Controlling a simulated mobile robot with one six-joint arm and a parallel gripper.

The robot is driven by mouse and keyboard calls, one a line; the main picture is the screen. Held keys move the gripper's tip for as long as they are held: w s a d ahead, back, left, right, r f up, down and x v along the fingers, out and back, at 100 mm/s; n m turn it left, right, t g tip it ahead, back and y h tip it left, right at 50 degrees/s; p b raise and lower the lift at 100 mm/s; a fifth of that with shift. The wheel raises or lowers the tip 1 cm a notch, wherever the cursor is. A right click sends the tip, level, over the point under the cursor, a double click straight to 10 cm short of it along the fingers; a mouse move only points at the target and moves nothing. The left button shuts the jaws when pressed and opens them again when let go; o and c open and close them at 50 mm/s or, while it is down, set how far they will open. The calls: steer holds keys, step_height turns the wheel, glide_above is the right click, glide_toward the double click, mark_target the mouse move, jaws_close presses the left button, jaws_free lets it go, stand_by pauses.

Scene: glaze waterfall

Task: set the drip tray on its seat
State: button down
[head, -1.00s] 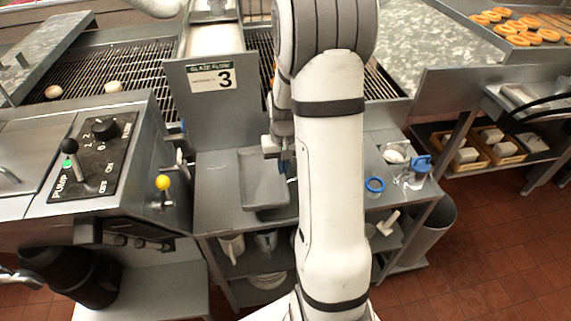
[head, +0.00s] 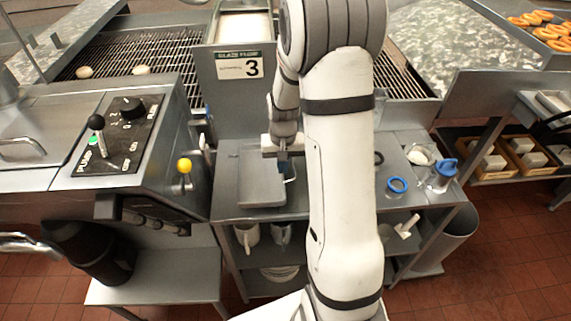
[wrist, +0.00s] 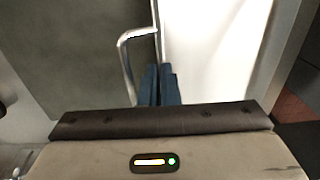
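The drip tray (head: 262,188) is a shallow grey rectangular pan on or just above the steel side table below the number 3 panel. My gripper (head: 287,163) is at its right side, partly hidden by my own arm. In the wrist view my two dark blue fingers (wrist: 159,85) are close together at a grey edge, beside a bent metal handle (wrist: 126,65). They appear shut on the tray's edge or handle; which of the two is unclear. Whether the tray touches the table cannot be told. No separate seat is clearly distinguishable.
The glaze flow panel (head: 240,95) rises behind the tray. A yellow-knobbed lever (head: 184,166) stands to the left. A blue ring (head: 397,185) and a blue-topped jar (head: 443,175) sit at the right of the table. Pitchers (head: 247,235) stand on the shelf below.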

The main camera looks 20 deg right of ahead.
mark_target(259, 178)
steer(key=shift+w+a+f, duration=0.1)
steer(key=shift+w+a, duration=0.3)
steer(key=shift+a, duration=0.75)
steer(key=shift+w+a+f, duration=0.1)
steer(key=shift+w+a, duration=0.25)
steer(key=shift+a, duration=0.85)
steer(key=shift+w+a+f, duration=0.1)
steer(key=shift+w+a, duration=0.3)
steer(key=shift+a, duration=0.75)
steer(key=shift+f+b, duration=0.35)
steer(key=shift+f, duration=0.1)
steer(key=shift+s, duration=0.3)
steer(key=shift+f+b, duration=0.5)
steer(key=shift+f, duration=0.05)
steer(key=c, duration=1.6)
jaws_free()
